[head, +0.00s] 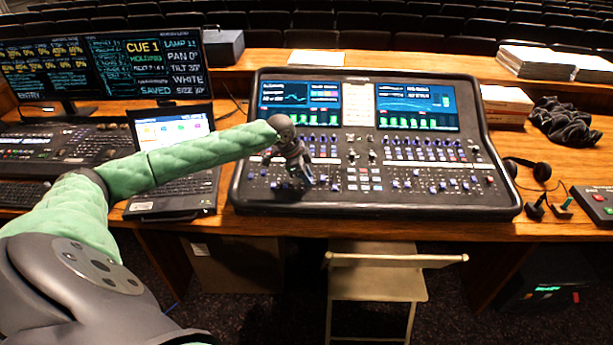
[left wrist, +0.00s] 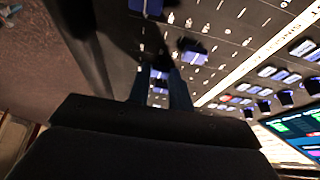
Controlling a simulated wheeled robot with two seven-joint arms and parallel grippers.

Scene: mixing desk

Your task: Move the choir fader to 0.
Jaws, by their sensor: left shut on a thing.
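The mixing console (head: 375,205) lies on the wooden desk, with a row of small blue-capped faders along its lower part. My left gripper (head: 303,179) reaches down onto the left half of this row. In the left wrist view its two dark fingers (left wrist: 160,90) are shut on a blue fader cap (left wrist: 158,76), which is partly hidden between them. Another blue cap (left wrist: 190,55) stands beside the fingers, and one more (left wrist: 146,6) shows at the top edge. The fader labels are too small to read, so I cannot tell by name which one is the choir fader. My right gripper is in neither view.
A laptop (head: 180,190) stands close to the left of the console, with monitors (head: 105,65) behind it. Headphones (head: 530,170) and a small box with buttons (head: 597,203) lie to the right. A folding chair (head: 378,285) stands in front of the desk.

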